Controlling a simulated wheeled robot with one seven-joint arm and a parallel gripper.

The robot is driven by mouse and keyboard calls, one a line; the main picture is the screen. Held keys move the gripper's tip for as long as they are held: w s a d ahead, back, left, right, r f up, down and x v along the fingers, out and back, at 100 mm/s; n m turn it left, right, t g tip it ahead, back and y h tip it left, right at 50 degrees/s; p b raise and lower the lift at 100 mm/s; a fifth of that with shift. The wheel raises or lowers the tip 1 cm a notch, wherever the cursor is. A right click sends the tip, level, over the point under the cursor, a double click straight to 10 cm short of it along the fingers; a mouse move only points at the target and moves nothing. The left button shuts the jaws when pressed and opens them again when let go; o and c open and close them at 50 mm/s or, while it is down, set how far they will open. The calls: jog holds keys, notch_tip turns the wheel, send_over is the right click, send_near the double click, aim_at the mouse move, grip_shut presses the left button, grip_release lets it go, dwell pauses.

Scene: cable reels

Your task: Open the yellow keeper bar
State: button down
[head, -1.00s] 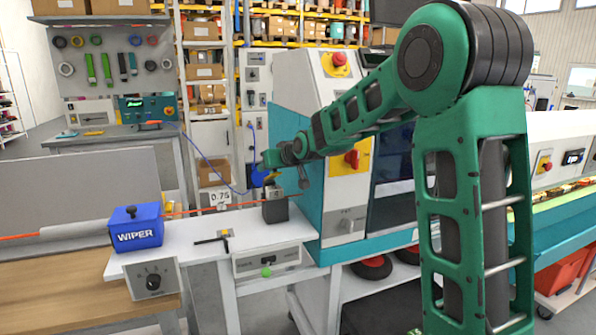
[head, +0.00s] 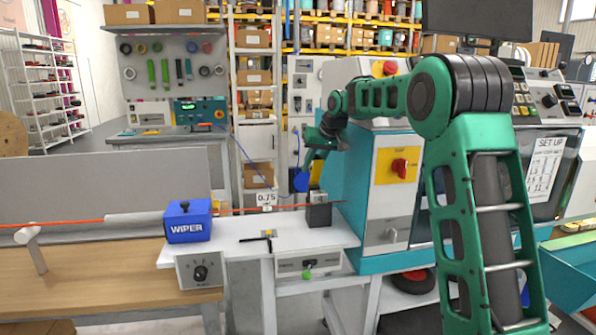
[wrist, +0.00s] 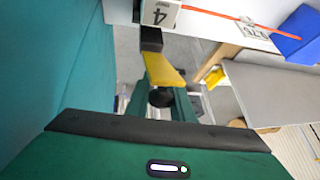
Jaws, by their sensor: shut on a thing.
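The yellow keeper bar (wrist: 163,70) shows in the wrist view, running from a dark mount (wrist: 151,38) to a round black knob (wrist: 161,97) at its near end. My gripper (wrist: 160,104) is shut on the knob end, with green finger parts on both sides of it. In the head view my gripper (head: 313,165) is just above the dark block (head: 319,215) at the right end of the white bench. The bar is small and largely hidden there, so I cannot tell its angle from that view.
A blue wiper box (head: 188,228) stands on the white bench (head: 245,246), with an orange cable (head: 250,209) running from it to the block. The teal and white machine (head: 395,185) stands close to the right of my gripper.

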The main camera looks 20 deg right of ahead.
jog(key=shift+r, duration=0.15)
jog(key=c, duration=1.5)
grip_release()
jog(key=shift+c, duration=0.2)
jog(key=shift+w, duration=0.1)
jog(key=shift+r, duration=0.45)
jog(key=s+a+r, duration=0.5)
jog(key=a+r, duration=0.5)
jog(key=shift+a, duration=0.35)
